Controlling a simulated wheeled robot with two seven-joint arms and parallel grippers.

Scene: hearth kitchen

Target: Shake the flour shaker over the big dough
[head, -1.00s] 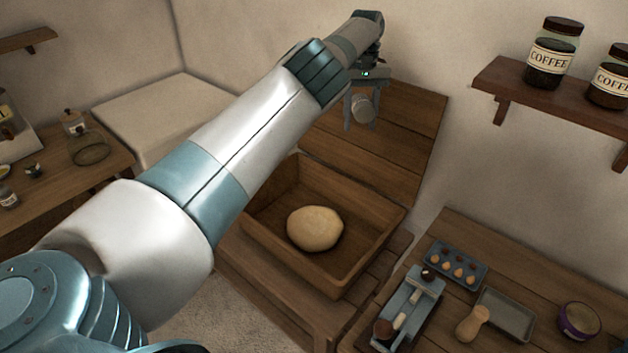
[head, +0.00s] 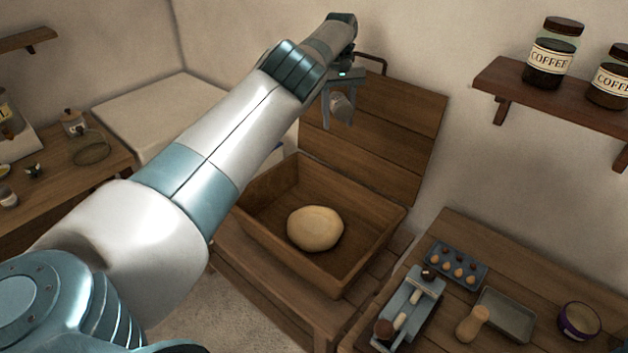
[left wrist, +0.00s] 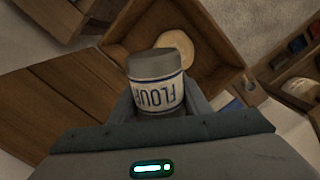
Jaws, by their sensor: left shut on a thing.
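The flour shaker (left wrist: 155,82) is a white can with blue "FLOUR" lettering and a grey cap. My left gripper (head: 341,108) is shut on it; the shaker also shows in the head view (head: 341,105), held in the air in front of the raised wooden lid. The big dough (head: 315,228) is a pale round lump in the open wooden trough (head: 258,227). In the left wrist view the dough (left wrist: 178,45) is partly hidden behind the shaker's cap. In the head view the shaker is above and beyond the dough. My right gripper is not in view.
The trough's raised lid (head: 400,120) stands behind it. At the right, a wooden counter carries an egg tray (head: 457,263), a metal tray (head: 507,315) and a round tin (head: 579,321). A wall shelf (head: 548,101) holds coffee jars. A side table (head: 100,165) is at the left.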

